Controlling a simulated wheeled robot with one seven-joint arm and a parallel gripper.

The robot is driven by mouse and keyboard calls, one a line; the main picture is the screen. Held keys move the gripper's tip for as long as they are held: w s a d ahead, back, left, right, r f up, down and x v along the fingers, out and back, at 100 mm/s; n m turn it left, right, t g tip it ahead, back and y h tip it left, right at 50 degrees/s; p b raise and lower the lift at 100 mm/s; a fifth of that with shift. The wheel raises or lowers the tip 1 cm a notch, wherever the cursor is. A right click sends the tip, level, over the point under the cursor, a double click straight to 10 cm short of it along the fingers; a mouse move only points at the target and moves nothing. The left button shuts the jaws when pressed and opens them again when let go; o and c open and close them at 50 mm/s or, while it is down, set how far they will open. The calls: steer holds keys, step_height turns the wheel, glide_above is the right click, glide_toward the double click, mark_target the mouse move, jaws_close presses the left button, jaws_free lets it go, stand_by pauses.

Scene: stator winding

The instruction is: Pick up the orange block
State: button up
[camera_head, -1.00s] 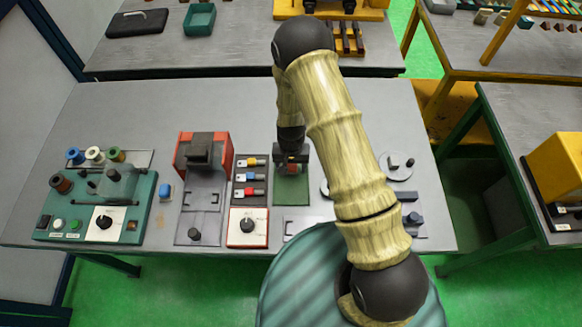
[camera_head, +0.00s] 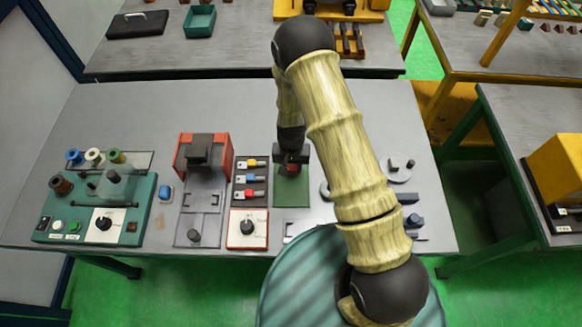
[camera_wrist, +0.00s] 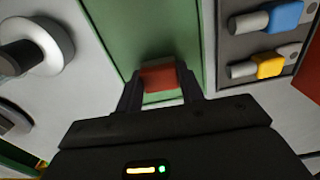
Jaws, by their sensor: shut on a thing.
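The orange block (camera_wrist: 159,78), reddish in this light, sits between the two fingertips of my gripper (camera_wrist: 160,86) in the wrist view. The fingers are shut on its two sides. In the head view my gripper (camera_head: 291,160) points down over the far part of a green mat (camera_head: 292,192), with a small reddish patch of the block showing at the fingers. The mat also fills the background behind the block in the wrist view (camera_wrist: 150,30). I cannot tell how high the block is above the mat.
A panel with blue, yellow and red plugs (camera_head: 249,178) stands close on the left of the mat. Left of it is a red and grey fixture (camera_head: 200,190), then a teal winding station (camera_head: 95,210). A round grey piece (camera_head: 398,166) lies to the right.

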mark_target(291, 167)
step_height(291, 167, up, 10)
steer(key=b, duration=0.2)
steer(key=shift+f+b, duration=0.25)
steer(key=shift+b, duration=0.05)
stand_by(0.4)
steer(key=w+d+f+p, duration=0.2)
steer(key=d+p, duration=0.4)
steer(key=d, duration=0.7)
steer(key=shift+d+f+n, duration=0.2)
steer(key=shift+f+n, duration=0.2)
steer(key=shift+f, duration=0.05)
